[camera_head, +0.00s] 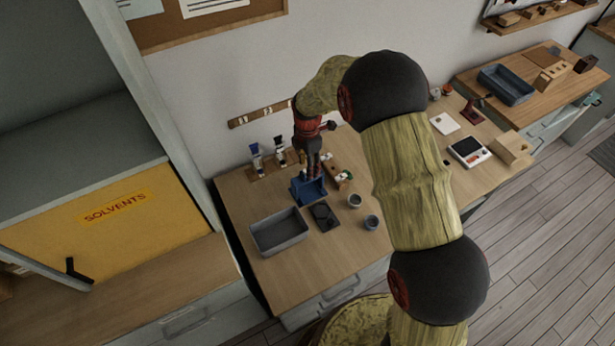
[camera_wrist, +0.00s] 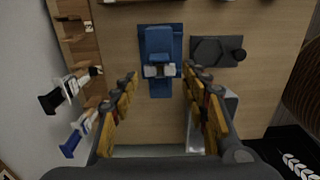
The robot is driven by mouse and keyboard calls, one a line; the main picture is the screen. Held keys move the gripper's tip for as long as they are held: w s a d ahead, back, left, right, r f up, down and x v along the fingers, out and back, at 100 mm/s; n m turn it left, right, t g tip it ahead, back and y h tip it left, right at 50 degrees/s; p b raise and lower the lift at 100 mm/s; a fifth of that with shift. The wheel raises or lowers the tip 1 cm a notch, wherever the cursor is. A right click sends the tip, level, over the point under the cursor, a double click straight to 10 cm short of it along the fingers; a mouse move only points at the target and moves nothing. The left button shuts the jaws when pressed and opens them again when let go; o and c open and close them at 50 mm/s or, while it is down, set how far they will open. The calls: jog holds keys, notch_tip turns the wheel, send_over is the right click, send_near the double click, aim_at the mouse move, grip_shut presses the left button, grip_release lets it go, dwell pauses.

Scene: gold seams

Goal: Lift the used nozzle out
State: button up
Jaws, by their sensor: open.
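A blue holder (camera_head: 308,191) stands on the workbench. It also shows in the wrist view (camera_wrist: 158,42), with a pale grey, blocky piece (camera_wrist: 159,71) across its near part. I cannot tell for sure whether this piece is the used nozzle or part of the holder; no other nozzle is clear. My gripper (camera_wrist: 160,79) is open, with its yellow and dark fingers apart on either side of the pale piece in the picture. No contact shows. In the head view my gripper (camera_head: 311,172) is pointing down over the holder and hides part of it.
A grey tray (camera_head: 279,234) and a dark plate with a knob (camera_head: 323,216) lie nearby. Two cups (camera_head: 354,201) (camera_head: 371,222) stand to the right. The bench front is clear.

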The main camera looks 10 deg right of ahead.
jog(key=shift+f+b, duration=1.4)
jog(key=shift+f, duration=1.35)
jog(key=c, duration=0.6)
jog(key=shift+r, duration=0.1)
jog(key=shift+c, duration=0.3)
jog(key=shift+r+p, duration=2.4)
jog(key=shift+r, duration=1.75)
